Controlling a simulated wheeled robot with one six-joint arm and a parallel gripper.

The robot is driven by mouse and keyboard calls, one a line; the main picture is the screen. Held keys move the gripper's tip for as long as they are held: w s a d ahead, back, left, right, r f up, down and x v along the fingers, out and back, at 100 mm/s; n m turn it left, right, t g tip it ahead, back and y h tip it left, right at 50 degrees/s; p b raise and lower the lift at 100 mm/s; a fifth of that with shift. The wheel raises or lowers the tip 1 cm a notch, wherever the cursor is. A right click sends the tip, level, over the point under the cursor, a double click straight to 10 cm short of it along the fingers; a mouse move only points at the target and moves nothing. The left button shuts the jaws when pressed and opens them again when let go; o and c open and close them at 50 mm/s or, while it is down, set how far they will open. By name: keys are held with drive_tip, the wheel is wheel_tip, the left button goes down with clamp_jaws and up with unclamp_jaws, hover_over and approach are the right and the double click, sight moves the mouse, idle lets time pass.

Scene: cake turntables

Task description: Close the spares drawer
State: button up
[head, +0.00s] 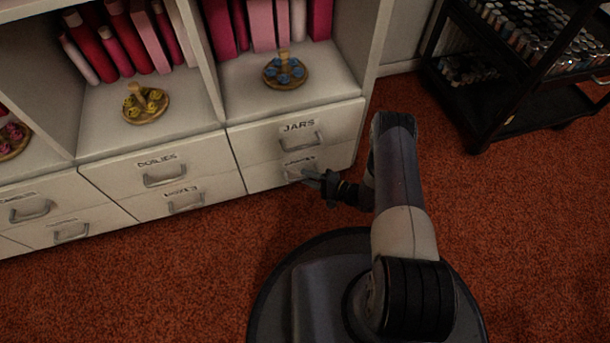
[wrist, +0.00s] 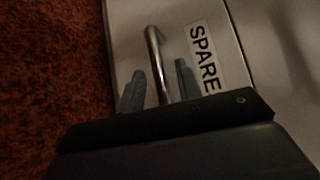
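The spares drawer (head: 265,178) is the low white drawer under the jars drawer, at the right end of the white shelf unit in the head view. Its metal handle (head: 300,167) is partly behind my gripper (head: 314,178). In the wrist view the drawer front (wrist: 225,85) shows a label (wrist: 206,60) reading "SPARE", with its end cut off. The curved handle (wrist: 153,48) runs between the two fingers of my gripper (wrist: 160,84). The fingers are apart, with gaps beside the handle. I cannot tell how far the drawer stands out.
The jars drawer (head: 340,120) is directly above, and the doilies drawer (head: 130,182) is to the left. Open shelves above hold pink and red books and small round stands (head: 285,84). A black cart (head: 500,85) stands at the right. The red carpet (head: 150,285) in front is clear.

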drive_tip(key=p+v, duration=0.2)
drive_tip(key=v, duration=0.7)
drive_tip(key=b+x, duration=0.3)
drive_tip(key=x, duration=0.8)
drive_tip(key=shift+a, duration=0.1)
drive_tip(key=shift+s+d, duration=0.25)
drive_tip(key=shift+s, duration=0.35)
drive_tip(key=shift+s+d, duration=0.25)
drive_tip(key=shift+s, duration=0.35)
drive_tip(key=shift+w, duration=0.1)
